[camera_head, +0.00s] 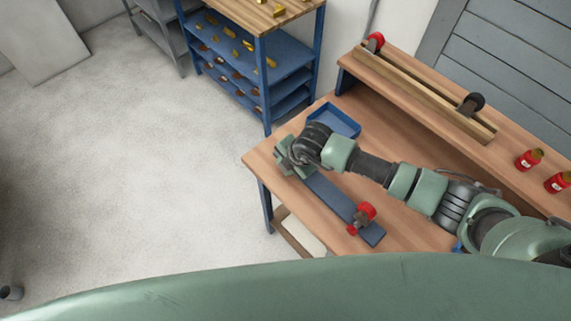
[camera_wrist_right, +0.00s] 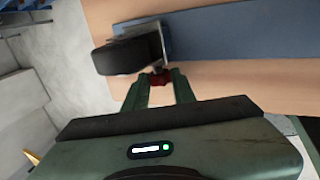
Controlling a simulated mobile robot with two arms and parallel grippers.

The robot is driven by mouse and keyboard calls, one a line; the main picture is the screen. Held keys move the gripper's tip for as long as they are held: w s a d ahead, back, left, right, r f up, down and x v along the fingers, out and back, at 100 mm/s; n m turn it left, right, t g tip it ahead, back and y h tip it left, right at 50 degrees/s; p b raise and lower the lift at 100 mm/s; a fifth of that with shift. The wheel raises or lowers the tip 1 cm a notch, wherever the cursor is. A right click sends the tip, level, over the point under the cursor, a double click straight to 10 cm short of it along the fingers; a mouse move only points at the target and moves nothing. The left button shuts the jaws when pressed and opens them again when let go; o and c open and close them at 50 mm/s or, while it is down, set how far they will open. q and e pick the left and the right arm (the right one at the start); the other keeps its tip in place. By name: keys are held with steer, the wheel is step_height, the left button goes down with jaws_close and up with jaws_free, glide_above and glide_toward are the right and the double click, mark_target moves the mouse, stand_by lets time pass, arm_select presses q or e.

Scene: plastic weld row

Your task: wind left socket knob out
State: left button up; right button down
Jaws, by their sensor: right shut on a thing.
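A long blue bar (camera_head: 330,197) lies on the wooden bench; it also shows in the right wrist view (camera_wrist_right: 240,36). At its left end, a black round socket (camera_wrist_right: 125,57) with a grey metal plate (camera_wrist_right: 158,38) shows in the right wrist view. A small red knob (camera_wrist_right: 158,78) sits below it, between the fingertips of my right gripper (camera_wrist_right: 160,86), which is shut on it. In the head view my right gripper (camera_head: 293,160) covers this left socket. A red socket part (camera_head: 362,217) stands near the bar's right end. My left gripper is not in view.
A blue tray (camera_head: 336,121) sits behind my right wrist. A raised shelf (camera_head: 425,125) along the back holds a wooden rail (camera_head: 420,88), a black wheel (camera_head: 470,104) and red bottles (camera_head: 528,159). A blue rack (camera_head: 262,85) stands beyond the bench; open floor is at left.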

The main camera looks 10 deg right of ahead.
steer(key=shift+w+a+r+g+h, duration=0.1)
steer(key=shift+w+a+g+h, duration=0.15)
steer(key=shift+g+h, duration=0.45)
steer(key=shift+w+g+h+b, duration=0.1)
steer(key=shift+g+h+b, duration=0.2)
steer(key=shift+g+b, duration=0.3)
steer(key=shift+w+a+g+h+b, duration=0.1)
steer(key=shift+w+g+h+b, duration=0.05)
steer(key=shift+g+h+b, duration=0.85)
steer(key=shift+g+b, duration=0.4)
steer(key=shift+b, duration=0.15)
steer(key=c, duration=1.1)
jaws_free()
steer(key=shift+c, duration=0.2)
